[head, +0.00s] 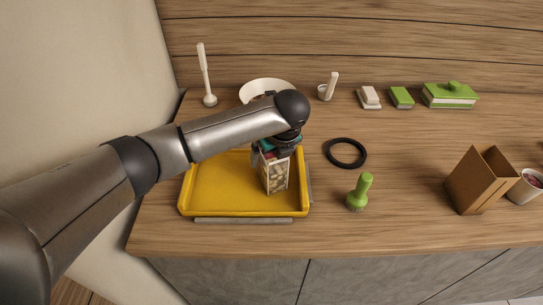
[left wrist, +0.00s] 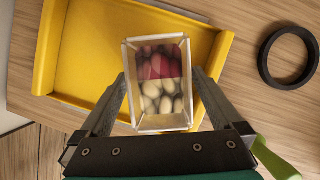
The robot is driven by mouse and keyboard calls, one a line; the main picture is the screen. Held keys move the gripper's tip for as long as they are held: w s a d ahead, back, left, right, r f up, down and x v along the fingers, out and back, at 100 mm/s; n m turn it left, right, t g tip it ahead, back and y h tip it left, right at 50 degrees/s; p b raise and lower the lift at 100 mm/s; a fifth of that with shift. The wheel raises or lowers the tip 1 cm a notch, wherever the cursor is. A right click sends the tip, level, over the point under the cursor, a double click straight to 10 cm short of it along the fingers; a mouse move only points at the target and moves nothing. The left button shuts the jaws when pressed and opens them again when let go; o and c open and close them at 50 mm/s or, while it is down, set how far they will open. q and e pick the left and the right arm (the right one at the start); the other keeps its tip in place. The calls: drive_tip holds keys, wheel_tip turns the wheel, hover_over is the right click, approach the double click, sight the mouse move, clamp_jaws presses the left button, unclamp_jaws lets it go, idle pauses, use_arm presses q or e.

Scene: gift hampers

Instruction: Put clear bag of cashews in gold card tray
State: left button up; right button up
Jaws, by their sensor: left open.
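The clear bag of cashews (head: 275,178) is a see-through box-shaped pack with pale nuts and a red band. It stands at the right part of the gold card tray (head: 222,190), inside the rim in the head view. It also shows in the left wrist view (left wrist: 161,95), with the tray (left wrist: 75,55) behind it. My left gripper (head: 274,150) is above the tray at the top of the bag. It is open, with one finger on each side of the bag in the left wrist view (left wrist: 160,90). My right gripper is not in view.
A brown card holder (head: 480,180) stands at the right. The table between brush and holder is clear.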

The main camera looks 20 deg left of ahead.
use_arm(q)
drive_tip(key=p+v, duration=0.1)
drive_tip(key=v, duration=1)
drive_tip(key=shift+r, duration=0.3)
drive_tip(key=shift+s, duration=0.1)
